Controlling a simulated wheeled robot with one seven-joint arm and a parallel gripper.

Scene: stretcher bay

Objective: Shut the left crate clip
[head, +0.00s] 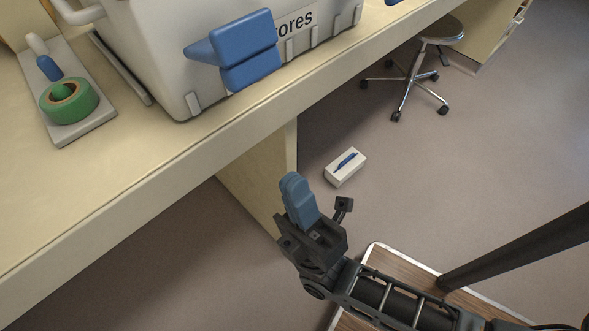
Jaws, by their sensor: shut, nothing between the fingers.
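The light grey crate (175,70) stands on the counter at the top, its upper part cut off by the picture edge. Its left clip (250,72) is blue and on the front wall, covering part of the printed word. The clip's upper flap juts out from the wall and tilts away from it, with the lower part hanging below. Another blue piece (393,2), perhaps the right clip, shows barely at the top edge. My gripper (297,190) has blue fingers pressed together, with nothing between them. It is below and in front of the clip, apart from it, beyond the counter's front edge.
A grey tray (82,130) with a green tape roll (68,100) and a blue-and-white item lies left of the crate. A white box (345,166) with a blue top mark is on the floor. A stool (442,30) stands farther back.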

